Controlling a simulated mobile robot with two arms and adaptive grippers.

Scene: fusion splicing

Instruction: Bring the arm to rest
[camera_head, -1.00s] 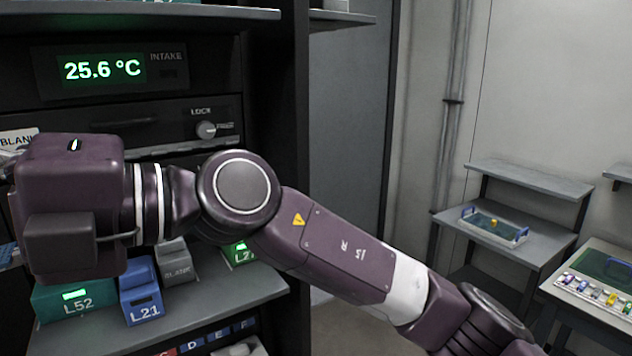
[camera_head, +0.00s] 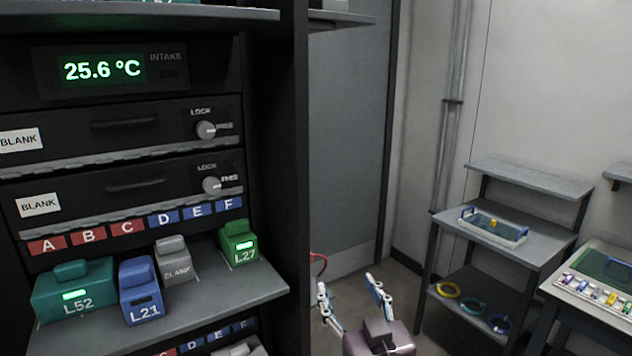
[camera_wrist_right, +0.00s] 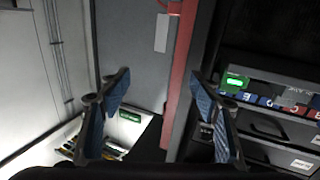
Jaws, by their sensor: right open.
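My right gripper (camera_head: 352,300) shows at the bottom centre of the head view, pointing up, with its two fingers spread wide and nothing between them. In the right wrist view the two blue-padded fingers (camera_wrist_right: 160,110) stand far apart and empty. It is in the open space to the right of the rack, apart from the shelves. My left gripper is in neither view.
The rack shelf (camera_head: 205,305) at left holds module L52 (camera_head: 75,290), L21 (camera_head: 140,290), a blank module (camera_head: 174,262) and L27 (camera_head: 239,243). A grey stand (camera_head: 545,245) with a tray (camera_head: 493,228) and a table (camera_head: 602,325) are at right. Floor shows between rack and stand.

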